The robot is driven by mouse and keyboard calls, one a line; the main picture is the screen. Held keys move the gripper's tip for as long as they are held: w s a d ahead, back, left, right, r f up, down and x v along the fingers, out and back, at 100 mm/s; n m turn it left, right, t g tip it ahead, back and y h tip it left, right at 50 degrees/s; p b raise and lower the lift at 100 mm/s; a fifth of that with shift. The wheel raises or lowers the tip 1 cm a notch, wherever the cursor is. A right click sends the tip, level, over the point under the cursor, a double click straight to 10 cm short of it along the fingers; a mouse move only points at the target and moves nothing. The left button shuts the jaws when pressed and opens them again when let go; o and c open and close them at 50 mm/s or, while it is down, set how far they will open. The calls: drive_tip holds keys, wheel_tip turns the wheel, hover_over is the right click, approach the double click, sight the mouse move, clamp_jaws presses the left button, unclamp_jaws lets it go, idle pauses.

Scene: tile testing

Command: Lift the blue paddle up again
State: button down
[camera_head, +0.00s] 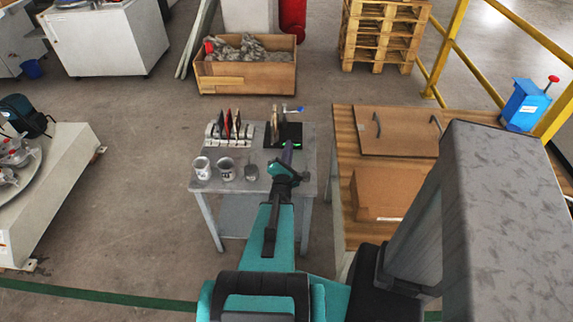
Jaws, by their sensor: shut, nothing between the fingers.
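A small blue paddle (293,109) shows at the top of a black device (294,128) at the back right of the small grey table. It looks roughly level, but it is too small to tell its exact tilt. My gripper (288,149) is shut and empty. It appears over the front of the black device, nearer to me than the paddle and apart from it in the picture. The gripper and my arm hide part of the device's front. A small green light (298,142) shows beside the gripper.
A rack (216,137) with several upright tiles stands left of the device, and more tiles (275,124) stand close beside it. Three cups, one of them here (202,168), stand at the table's front left. A wooden workbench (346,150) is close on the right.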

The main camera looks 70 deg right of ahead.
drive_tip(key=shift+p+v, duration=2.85)
drive_tip(key=shift+v, duration=0.4)
drive_tip(key=shift+p+v, duration=0.7)
drive_tip(key=shift+v, duration=0.65)
drive_tip(key=shift+s+f, duration=0.1)
